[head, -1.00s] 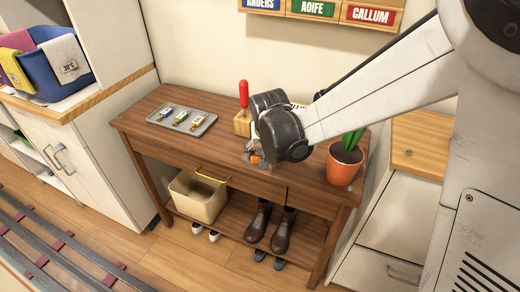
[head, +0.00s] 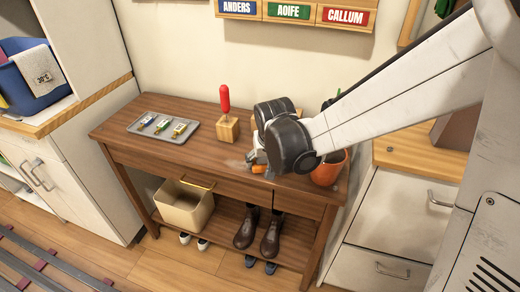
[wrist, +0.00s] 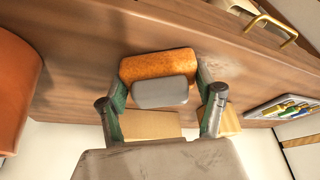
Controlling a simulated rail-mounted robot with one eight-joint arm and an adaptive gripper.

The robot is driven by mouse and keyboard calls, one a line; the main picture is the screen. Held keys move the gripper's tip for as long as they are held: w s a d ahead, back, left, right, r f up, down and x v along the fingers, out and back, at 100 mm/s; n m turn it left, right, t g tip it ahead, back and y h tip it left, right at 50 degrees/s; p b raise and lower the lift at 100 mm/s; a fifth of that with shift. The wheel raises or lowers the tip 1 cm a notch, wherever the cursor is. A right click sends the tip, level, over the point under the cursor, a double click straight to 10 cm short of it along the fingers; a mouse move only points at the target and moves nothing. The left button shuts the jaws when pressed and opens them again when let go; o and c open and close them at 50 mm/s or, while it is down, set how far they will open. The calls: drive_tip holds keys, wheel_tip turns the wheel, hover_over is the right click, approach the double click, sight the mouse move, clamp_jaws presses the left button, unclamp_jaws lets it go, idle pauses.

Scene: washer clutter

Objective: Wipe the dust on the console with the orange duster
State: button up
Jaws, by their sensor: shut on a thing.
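The console (head: 150,104) is a brown wooden table against the wall, with a lower shelf. A faint pale patch of dust (head: 234,163) shows on its top, just left of my gripper (head: 262,164). The orange duster (wrist: 160,64) has a grey grip block (wrist: 164,92). In the wrist view my gripper (wrist: 163,86) has a finger on each side of the duster and is shut on it. The duster is low at the console top near the front edge; whether it touches the wood is hard to tell. My wrist hides part of the top behind it.
A terracotta pot (head: 328,171) stands close right of my gripper, partly hidden by my arm. A wooden block (head: 228,131) with a red-handled tool (head: 225,99) stands behind left. A grey tray (head: 143,133) with several key tags lies left. A bin (head: 186,207) and boots (head: 246,231) are below.

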sight(244, 161)
drive_tip(key=shift+s, duration=0.2)
drive_tip(key=shift+w+a+r, duration=0.1)
drive_tip(key=shift+w+a, duration=0.2)
drive_tip(key=shift+a, duration=0.55)
drive_tip(key=shift+w+a, duration=0.3)
drive_tip(key=shift+a, duration=0.5)
drive_tip(key=shift+w+a+b, duration=0.25)
drive_tip(key=shift+w+a, duration=0.05)
drive_tip(key=shift+a, duration=0.4)
drive_tip(key=shift+w+a+b, duration=0.25)
drive_tip(key=shift+a, duration=0.45)
drive_tip(key=shift+w+a+b, duration=0.15)
drive_tip(key=shift+w+a, duration=0.25)
drive_tip(key=shift+a, duration=0.75)
drive_tip(key=shift+w+a+b, duration=0.15)
drive_tip(key=shift+w+a, duration=0.25)
drive_tip(key=shift+a, duration=0.7)
drive_tip(key=shift+w+a+b, duration=0.15)
drive_tip(key=shift+w+a, duration=0.25)
drive_tip(key=shift+a, duration=0.75)
drive_tip(key=shift+d, duration=0.1)
